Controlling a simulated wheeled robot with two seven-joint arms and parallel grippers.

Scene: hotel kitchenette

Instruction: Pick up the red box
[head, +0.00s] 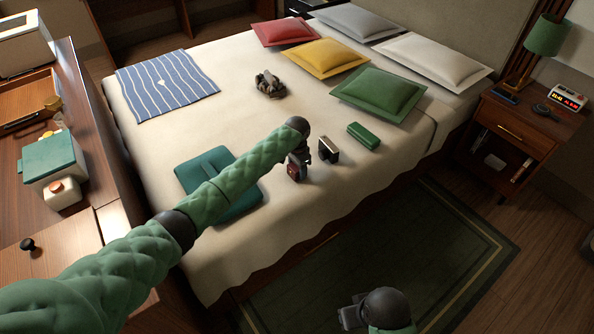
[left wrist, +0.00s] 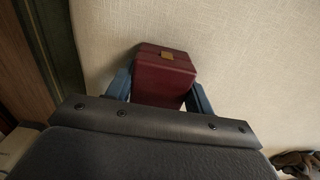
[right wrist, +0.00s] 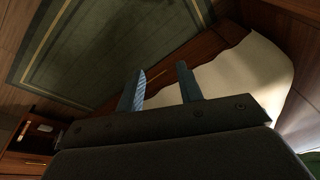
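The red box (head: 295,172) stands on the bed near its front edge, in the head view just under my left gripper (head: 298,160). In the left wrist view, the dark red box (left wrist: 163,75) with a small gold clasp is between the two blue fingers of my left gripper (left wrist: 162,88). The fingers flank it closely; whether they press on it I cannot tell. The box's lower part is hidden by the gripper body. My right gripper (right wrist: 160,88) is empty, its fingers apart, over the floor beside the bed; it also shows at the bottom of the head view (head: 350,312).
Right beside the red box stand a dark box with a pale top (head: 328,150) and a green case (head: 363,136). A teal folder (head: 232,205) lies to the left, under my left arm. A nightstand (head: 520,131) is at the right. The rug (head: 430,265) is clear.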

